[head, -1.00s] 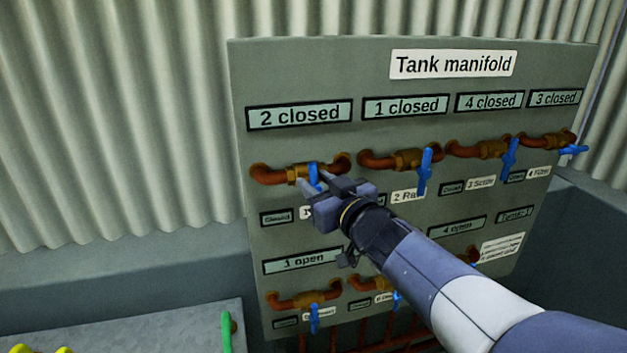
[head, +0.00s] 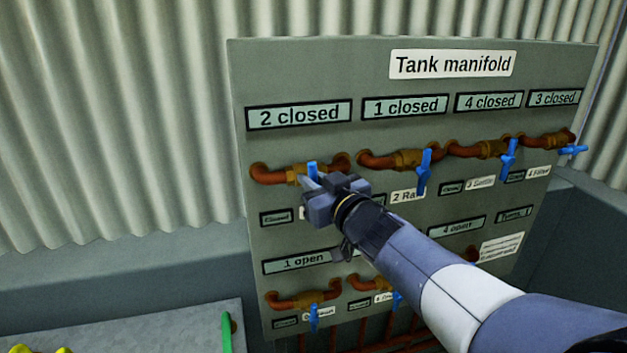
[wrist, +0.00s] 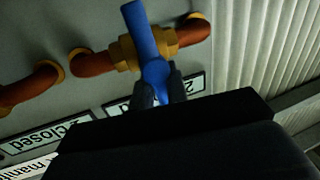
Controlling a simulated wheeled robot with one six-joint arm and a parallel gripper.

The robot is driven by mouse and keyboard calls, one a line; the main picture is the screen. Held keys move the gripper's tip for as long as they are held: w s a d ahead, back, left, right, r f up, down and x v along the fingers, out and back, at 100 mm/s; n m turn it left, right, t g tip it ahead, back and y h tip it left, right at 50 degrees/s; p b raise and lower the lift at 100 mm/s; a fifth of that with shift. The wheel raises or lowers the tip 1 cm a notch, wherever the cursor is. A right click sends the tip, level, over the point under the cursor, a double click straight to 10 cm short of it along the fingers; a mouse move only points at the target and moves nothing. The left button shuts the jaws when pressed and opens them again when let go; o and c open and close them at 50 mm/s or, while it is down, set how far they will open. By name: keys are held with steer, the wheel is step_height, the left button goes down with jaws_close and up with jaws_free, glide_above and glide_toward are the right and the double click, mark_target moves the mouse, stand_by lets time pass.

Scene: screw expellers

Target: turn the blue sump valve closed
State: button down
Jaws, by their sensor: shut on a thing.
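My gripper (head: 316,187) is at the upper left valve of the manifold panel, shut on its blue handle (head: 312,168). In the wrist view the two dark fingertips (wrist: 161,92) sit either side of the handle near its hub, and the long blue lever (wrist: 140,28) sticks out past the brass valve body (wrist: 126,53). In the head view the gripper hides the lower part of this handle and most of the name label under it, so I cannot read whether it says sump. The display above this valve (head: 299,114) reads "2 closed".
Three more blue-handled valves stand to the right in the top row, the nearest handle (head: 424,172) hanging down. Lower valves (head: 314,318) sit beneath, partly behind my arm. A display (head: 302,261) reads "1 open". A grey bench (head: 120,330) is at lower left.

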steer(key=shift+d+m, duration=0.1)
steer(key=shift+m, duration=0.4)
steer(key=c, duration=1.5)
jaws_free()
steer(key=v, duration=1)
steer(key=shift+s+d+f, duration=0.2)
steer(key=shift+s+d, duration=0.05)
steer(key=shift+s, duration=0.05)
steer(key=shift+a, duration=0.1)
